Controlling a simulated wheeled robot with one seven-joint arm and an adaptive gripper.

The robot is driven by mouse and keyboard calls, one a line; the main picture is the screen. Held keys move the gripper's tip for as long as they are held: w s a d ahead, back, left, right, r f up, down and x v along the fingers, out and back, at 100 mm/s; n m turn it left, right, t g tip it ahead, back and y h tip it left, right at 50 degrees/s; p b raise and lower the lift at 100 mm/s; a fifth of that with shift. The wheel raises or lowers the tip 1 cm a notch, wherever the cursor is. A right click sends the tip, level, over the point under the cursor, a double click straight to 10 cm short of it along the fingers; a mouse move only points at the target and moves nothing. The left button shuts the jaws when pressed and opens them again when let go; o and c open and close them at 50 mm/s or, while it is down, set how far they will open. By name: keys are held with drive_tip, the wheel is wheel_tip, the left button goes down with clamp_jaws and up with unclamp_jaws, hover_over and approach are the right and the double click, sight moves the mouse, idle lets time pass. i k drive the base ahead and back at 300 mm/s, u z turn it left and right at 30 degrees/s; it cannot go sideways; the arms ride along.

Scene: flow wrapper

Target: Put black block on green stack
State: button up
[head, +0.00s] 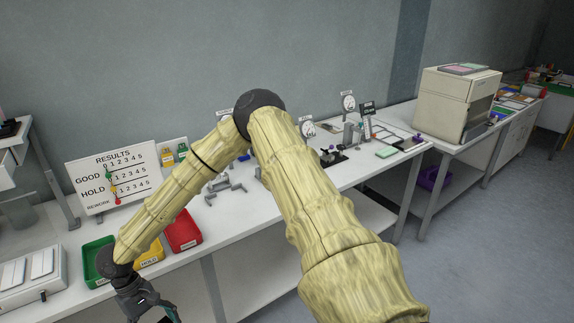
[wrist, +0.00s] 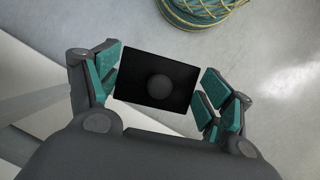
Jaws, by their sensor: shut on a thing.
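My gripper (head: 155,306) is low in front of the table's front left part in the head view, partly cut off by the lower edge. In the wrist view my gripper (wrist: 160,84) is shut on the black block (wrist: 150,72), a dark rectangular piece with a rounded spot in its middle, between the teal finger pads. The block cannot be made out in the head view. A pale green flat piece (head: 387,152) lies on the right part of the table; I cannot tell whether it is a stack.
The white table (head: 350,172) carries a green tray (head: 92,254), a red tray (head: 184,233) and a yellow tray. A results board (head: 113,178) stands behind them. A beige machine (head: 452,104) stands to the right. The wrist view shows floor and a coiled yellow-green hose (wrist: 198,12).

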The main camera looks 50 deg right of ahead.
sight(386, 151)
drive_tip(key=z, duration=2)
drive_tip(key=i, duration=1.65)
